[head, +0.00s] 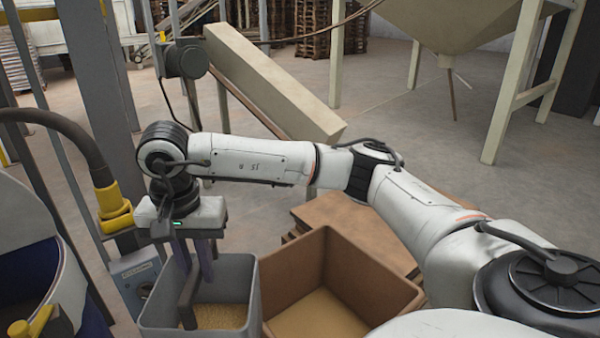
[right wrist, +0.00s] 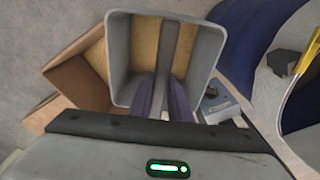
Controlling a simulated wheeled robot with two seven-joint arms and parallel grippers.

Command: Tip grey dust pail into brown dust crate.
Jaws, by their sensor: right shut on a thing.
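The grey dust pail (head: 238,274) stands upright at lower centre-left in the head view, with a layer of yellowish dust inside. The brown dust crate (head: 375,262) is just right of it, with a yellowish-tan layer on its floor. My right gripper (head: 196,262) points down into the pail and is shut on its handle bar. In the right wrist view the two fingers sit on either side of the bar, which crosses the pail (right wrist: 119,60). The crate (right wrist: 62,80) shows there at the left, partly hidden behind the pail. My left gripper is not in view.
A blue drum (head: 70,290) with a yellow-fitted hose (head: 112,200) stands at the left. A small grey control box (head: 137,275) is beside the pail. Brown boards (head: 350,222) lie behind the crate. A hopper on legs (head: 465,25) stands at the back right; the floor between is open.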

